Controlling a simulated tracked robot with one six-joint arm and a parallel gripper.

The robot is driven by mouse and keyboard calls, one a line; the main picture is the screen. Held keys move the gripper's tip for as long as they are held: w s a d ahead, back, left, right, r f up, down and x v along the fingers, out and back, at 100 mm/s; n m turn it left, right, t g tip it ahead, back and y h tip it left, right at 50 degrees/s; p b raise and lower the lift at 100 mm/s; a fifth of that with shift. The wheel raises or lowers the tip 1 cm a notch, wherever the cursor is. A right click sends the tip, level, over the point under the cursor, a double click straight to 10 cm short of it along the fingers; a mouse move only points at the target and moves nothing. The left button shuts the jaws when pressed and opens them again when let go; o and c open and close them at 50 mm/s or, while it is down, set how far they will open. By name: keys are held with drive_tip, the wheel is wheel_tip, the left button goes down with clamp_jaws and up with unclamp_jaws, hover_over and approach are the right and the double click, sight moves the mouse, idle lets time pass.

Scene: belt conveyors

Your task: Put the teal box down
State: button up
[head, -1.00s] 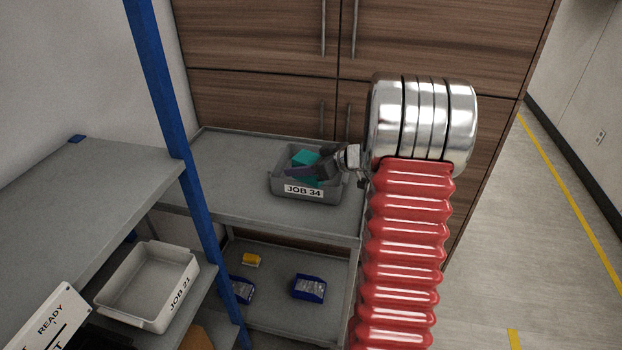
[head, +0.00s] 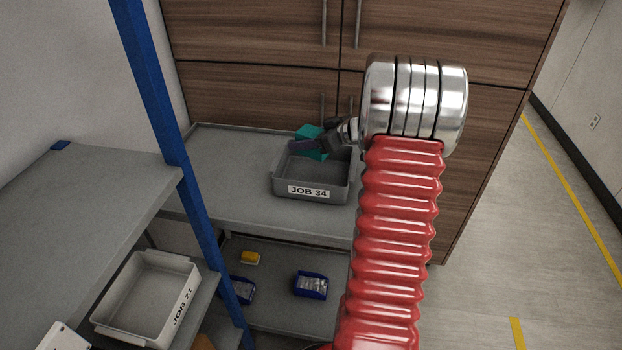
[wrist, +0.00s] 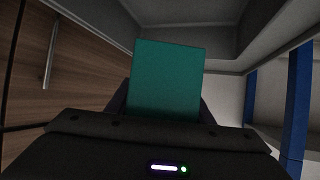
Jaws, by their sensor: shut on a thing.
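The teal box (head: 309,132) is held in my gripper (head: 318,146) at the back edge of the grey JOB 34 tray (head: 335,193). It shows above the tray's back rim, partly hidden by the dark fingers. In the wrist view the teal box (wrist: 167,80) stands up between the fingers and fills the middle. My gripper is shut on it. The tray sits on the grey upper shelf, and the part of its floor that shows looks bare.
The grey shelf (head: 225,180) is clear left of the tray. Wooden cabinets (head: 260,30) stand behind. A blue post (head: 150,80) rises at the left. A light JOB 21 tray (head: 140,295) and small blue bins (head: 310,285) sit lower.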

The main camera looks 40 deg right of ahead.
hover_over(308, 175)
drive_tip(key=shift+w+a+f, duration=0.1)
drive_tip(key=shift+w+f, duration=0.1)
drive_tip(key=shift+f, duration=1.35)
drive_tip(key=shift+w+f, duration=0.15)
drive_tip(key=shift+f, duration=1.35)
drive_tip(key=shift+f, duration=1.9)
drive_tip(key=shift+f, duration=0.1)
drive_tip(key=o, duration=1.2)
drive_tip(key=shift+s+r, duration=0.25)
drive_tip(key=shift+v, duration=3.5)
